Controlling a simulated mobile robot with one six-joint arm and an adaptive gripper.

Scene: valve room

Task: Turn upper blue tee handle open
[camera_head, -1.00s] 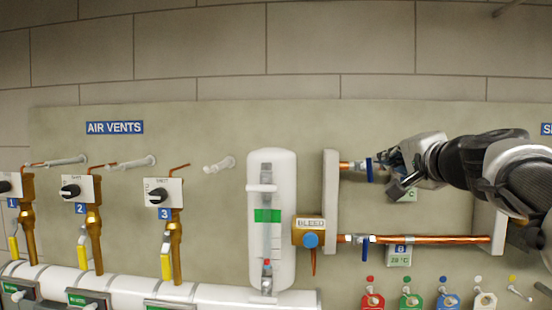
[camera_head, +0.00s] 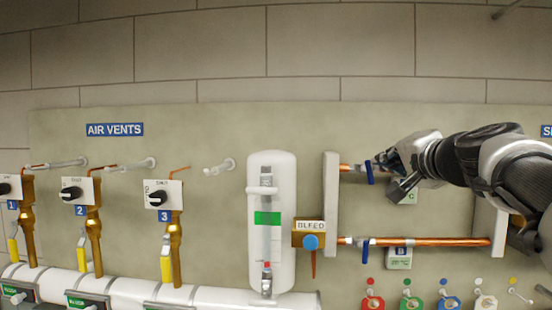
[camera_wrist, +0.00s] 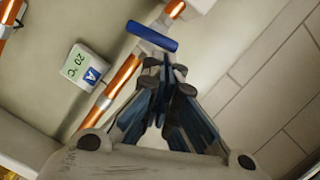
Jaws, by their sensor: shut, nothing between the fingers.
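The upper blue tee handle (camera_head: 369,171) sits on the upper copper pipe, just right of the white vertical manifold. It stands nearly upright, across the pipe. In the wrist view the blue handle (camera_wrist: 152,36) is a short bar lying across the copper pipe, just beyond my fingertips. My gripper (camera_head: 388,168) is immediately right of the handle, in front of the pipe. In the wrist view my gripper (camera_wrist: 165,68) has its fingertips together and empty, with a small apparent gap to the handle. Contact cannot be told. My arm hides much of the upper pipe.
A lower blue handle (camera_head: 366,247) sits on the lower copper pipe (camera_head: 440,241). A brass block with a blue knob (camera_head: 311,242) is left of the manifold (camera_head: 331,205). A temperature tag (camera_wrist: 82,68) is beside the pipe. The panel above the upper pipe is clear.

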